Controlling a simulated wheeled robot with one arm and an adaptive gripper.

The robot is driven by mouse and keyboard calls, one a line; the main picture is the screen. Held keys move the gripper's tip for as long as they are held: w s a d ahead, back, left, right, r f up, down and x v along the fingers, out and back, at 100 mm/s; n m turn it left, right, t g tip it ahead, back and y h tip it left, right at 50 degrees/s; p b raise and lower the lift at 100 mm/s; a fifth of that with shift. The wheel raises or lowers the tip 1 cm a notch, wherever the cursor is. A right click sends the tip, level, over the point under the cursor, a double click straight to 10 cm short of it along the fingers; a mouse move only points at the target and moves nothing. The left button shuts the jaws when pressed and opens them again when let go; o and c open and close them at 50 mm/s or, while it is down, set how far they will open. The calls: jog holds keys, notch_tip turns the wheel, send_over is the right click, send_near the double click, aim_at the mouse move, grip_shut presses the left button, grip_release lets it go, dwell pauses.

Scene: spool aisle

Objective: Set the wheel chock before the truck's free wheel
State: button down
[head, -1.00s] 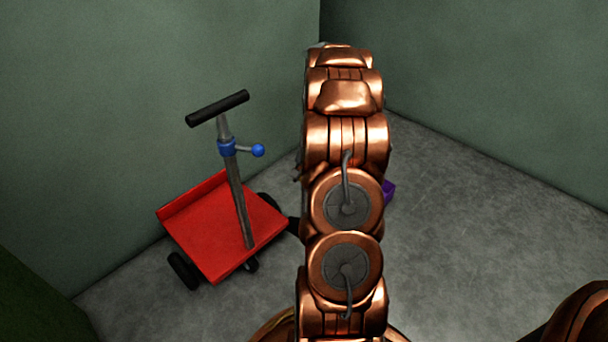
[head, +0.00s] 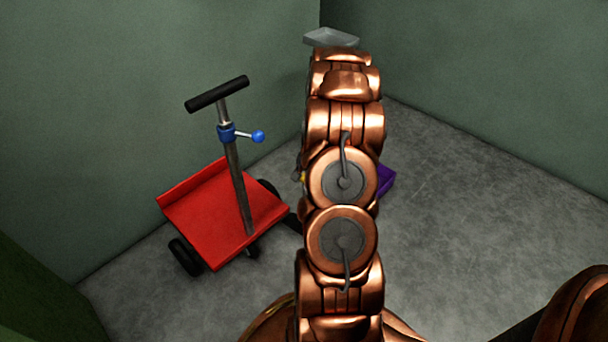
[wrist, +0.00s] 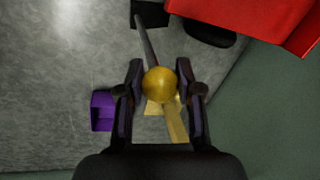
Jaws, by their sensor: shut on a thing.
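The red truck (head: 215,215), a flat cart with a black-topped handle (head: 217,94), stands by the left wall. Its black front-left wheel (head: 185,257) is clear to see. My gripper (wrist: 160,92) is shut on a yellow ball knob (wrist: 159,84). A bit of yellow shows beside my arm in the head view. A black block (wrist: 150,13) lies near a truck wheel (wrist: 208,35), with a grey rod running toward the knob.
A purple box (wrist: 102,110) is on the floor, partly behind my arm in the head view (head: 386,181). A pale grey tray-like thing (head: 331,38) shows at the back corner. Green walls close in the left and back. The floor at right is clear.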

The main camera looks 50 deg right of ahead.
jog(key=w+f+p, duration=0.3)
jog(key=w+p, duration=0.1)
jog(key=w, duration=0.4)
jog(key=shift+f+p, duration=0.35)
jog(key=shift+f, duration=0.05)
dwell(0.8)
jog(key=shift+d, duration=0.1)
jog(key=c, duration=0.7)
grip_release()
jog(key=shift+r, duration=0.1)
jog(key=v, duration=1.1)
jog(key=shift+s+r, duration=0.15)
jog(key=shift+r, duration=0.25)
